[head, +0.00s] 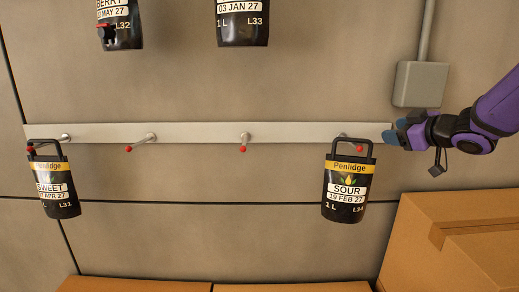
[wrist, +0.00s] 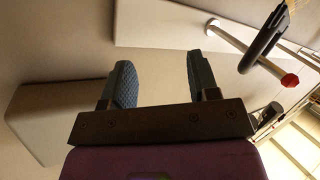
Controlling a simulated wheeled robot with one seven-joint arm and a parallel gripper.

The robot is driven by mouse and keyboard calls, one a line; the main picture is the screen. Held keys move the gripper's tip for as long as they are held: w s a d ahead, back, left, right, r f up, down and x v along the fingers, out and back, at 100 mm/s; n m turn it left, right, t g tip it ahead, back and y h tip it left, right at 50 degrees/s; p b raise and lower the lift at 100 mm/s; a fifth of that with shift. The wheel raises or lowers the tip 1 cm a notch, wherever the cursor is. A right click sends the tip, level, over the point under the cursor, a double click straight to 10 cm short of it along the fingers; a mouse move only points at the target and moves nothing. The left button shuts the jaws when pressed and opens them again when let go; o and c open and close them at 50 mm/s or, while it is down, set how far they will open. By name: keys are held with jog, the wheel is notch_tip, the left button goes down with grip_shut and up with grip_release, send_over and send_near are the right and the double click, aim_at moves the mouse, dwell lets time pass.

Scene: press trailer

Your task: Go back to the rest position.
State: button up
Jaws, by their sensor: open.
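My gripper (head: 402,134) is at the right end of the peg rail in the head view, on my purple arm coming in from the right. In the wrist view its two blue-grey fingers (wrist: 157,84) stand apart with nothing between them. A black pouch labelled SOUR (head: 346,190) hangs by its handle on the rightmost peg, just left of my gripper and apart from it. In the wrist view the black handle (wrist: 265,40) sits around a red-tipped peg (wrist: 250,52), to the right of the fingers.
The pale rail (head: 195,133) has two bare red-tipped pegs in the middle. A pouch labelled SWEET (head: 55,190) hangs at left. Two pouches (head: 120,25) (head: 242,25) hang above. A grey wall box (head: 420,84) is just above my gripper. Cardboard boxes (head: 455,235) stand below right.

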jog(key=s+d+r+m+h, duration=0.2)
jog(key=s+r+m+h, duration=0.2)
jog(key=s+h, duration=0.2)
jog(key=s+a+f+m+g, duration=0.1)
jog(key=s+a+m+g, duration=0.1)
jog(key=s, duration=0.6)
jog(key=s+a+f+m+g, duration=0.1)
jog(key=s+a+f+g, duration=0.1)
jog(key=s, duration=0.7)
jog(key=s+a+f+m+g, duration=0.2)
jog(key=s+a+g, duration=0.1)
jog(key=s, duration=0.6)
jog(key=shift+s+f+m+g, duration=0.2)
jog(key=shift+m+g, duration=0.1)
jog(key=shift+g, duration=0.4)
